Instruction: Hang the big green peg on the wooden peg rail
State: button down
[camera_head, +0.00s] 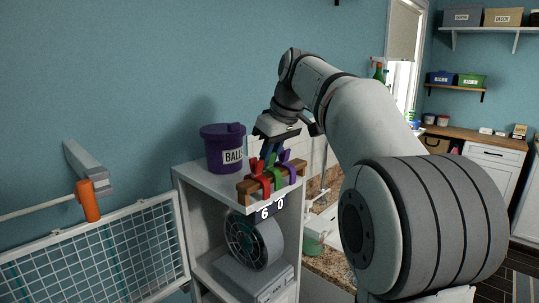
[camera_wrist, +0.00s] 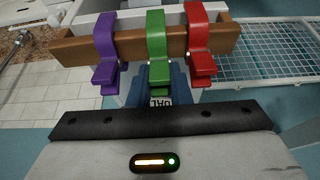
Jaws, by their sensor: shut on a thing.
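The wooden peg rail (camera_head: 246,189) is on top of the grey cabinet; it also crosses the top of the wrist view (camera_wrist: 75,51). The big green peg (camera_head: 277,179) sits over the rail between the red peg (camera_head: 259,172) and the purple peg (camera_head: 296,166). In the wrist view the green peg (camera_wrist: 156,35) is over the rail, with the purple peg (camera_wrist: 105,40) left and the red peg (camera_wrist: 197,30) right. My gripper (camera_head: 269,151) points down from above, its blue fingers (camera_wrist: 160,84) shut on the green peg's near end. The exact grip is partly hidden.
A purple bin marked BALLS (camera_head: 224,149) stands close to the left of the rail on the cabinet (camera_head: 195,178). A round fan-like item (camera_head: 254,240) is on the shelf below. A wire rack (camera_head: 110,255) is at the left; a counter with a sink is at the right.

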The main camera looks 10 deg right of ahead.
jog(key=c, duration=1.3)
grip_release()
jog(key=shift+o, duration=0.2)
jog(key=v, duration=0.7)
jog(key=s+f+m+h, duration=0.2)
jog(key=s+f+m, duration=0.5)
jog(key=s+f, duration=1.8)
notch_tip(320, 180, down, 4)
jog(key=shift+s+f+h, duration=0.15)
jog(key=shift+s+h, duration=0.1)
jog(key=shift+h, duration=0.15)
